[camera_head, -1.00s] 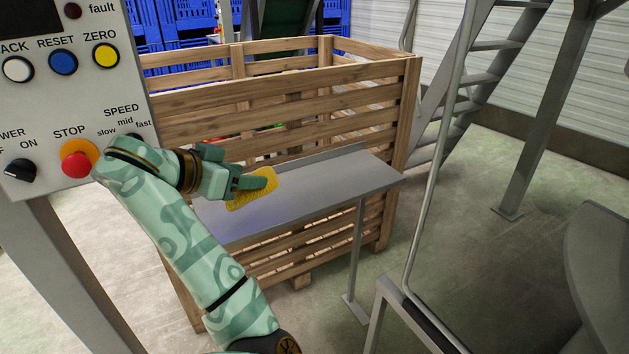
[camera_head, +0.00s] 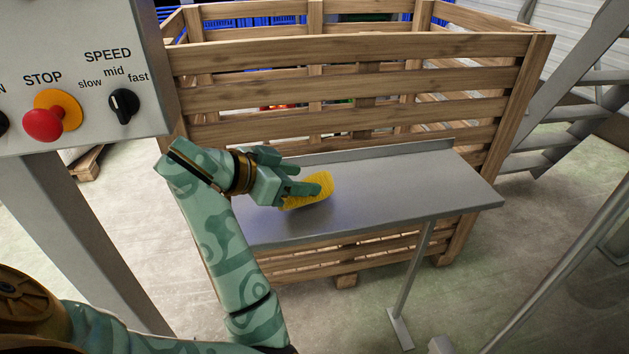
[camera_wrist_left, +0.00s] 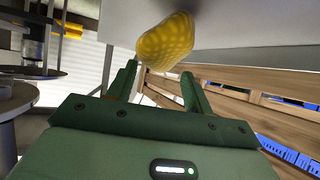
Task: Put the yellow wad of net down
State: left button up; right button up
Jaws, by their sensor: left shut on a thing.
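The yellow wad of net (camera_head: 325,192) is a small textured lump over the left half of the grey metal table (camera_head: 420,190). My left gripper (camera_head: 308,189) is shut on the wad. In the left wrist view the wad (camera_wrist_left: 167,40) sits at the ends of the two green fingers, close to the table's grey surface (camera_wrist_left: 240,28). I cannot tell for sure whether the wad touches the table. The fingers hide part of it in the head view. My right gripper is not in view.
A slatted wooden crate (camera_head: 350,85) stands directly behind the table. A control panel (camera_head: 80,85) with a red stop button (camera_head: 43,124) is at the left. Metal stairs are at the right. The table's right half is bare.

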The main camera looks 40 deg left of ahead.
pick_arm(q)
jog(key=shift+w+d+f, duration=0.15)
jog(key=shift+f, duration=0.55)
jog(key=shift+d+r, duration=0.1)
jog(key=shift+r, duration=0.05)
jog(key=shift+s+r, duration=0.15)
jog(key=shift+s, duration=0.05)
jog(key=o, duration=0.7)
jog(key=shift+o, duration=1.3)
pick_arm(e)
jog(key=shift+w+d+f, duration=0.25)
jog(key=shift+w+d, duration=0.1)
